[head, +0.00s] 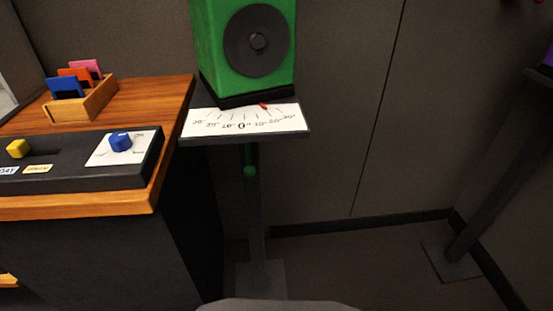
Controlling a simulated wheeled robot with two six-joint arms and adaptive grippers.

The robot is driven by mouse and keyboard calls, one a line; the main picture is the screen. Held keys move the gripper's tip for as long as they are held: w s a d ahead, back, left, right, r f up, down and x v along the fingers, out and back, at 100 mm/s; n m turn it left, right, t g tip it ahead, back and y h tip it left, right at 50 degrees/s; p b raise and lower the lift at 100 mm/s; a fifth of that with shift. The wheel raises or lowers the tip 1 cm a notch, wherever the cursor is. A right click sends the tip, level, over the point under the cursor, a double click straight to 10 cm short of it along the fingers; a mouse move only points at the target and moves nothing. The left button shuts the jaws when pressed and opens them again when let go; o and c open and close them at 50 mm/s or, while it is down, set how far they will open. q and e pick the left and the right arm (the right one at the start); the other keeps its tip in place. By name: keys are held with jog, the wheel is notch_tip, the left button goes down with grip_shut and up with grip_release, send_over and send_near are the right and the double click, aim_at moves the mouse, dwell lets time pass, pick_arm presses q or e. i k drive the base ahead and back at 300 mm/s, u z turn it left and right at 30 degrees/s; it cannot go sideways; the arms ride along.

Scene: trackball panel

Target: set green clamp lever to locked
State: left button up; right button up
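A green speaker-like box (245,50) with a dark round cone stands on a dark platform at the top middle. Below the platform, a small green ball-ended lever (250,171) shows against the dark post (257,225). It seems to hang down close to the post; its exact angle is hard to tell. Neither of my grippers is in view.
The platform's white dial plate (242,122) has a red pointer right of its 0. Left is a wooden desk (175,95) with a black panel (75,165) and a wooden card holder (85,103). Another dark stand (490,175) is at right. Floor between the stands is clear.

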aim_at(250, 171)
jog(key=z, duration=0.85)
jog(key=k, duration=1)
jog(key=u, duration=1.8)
jog(key=i, duration=0.5)
jog(key=z, duration=0.05)
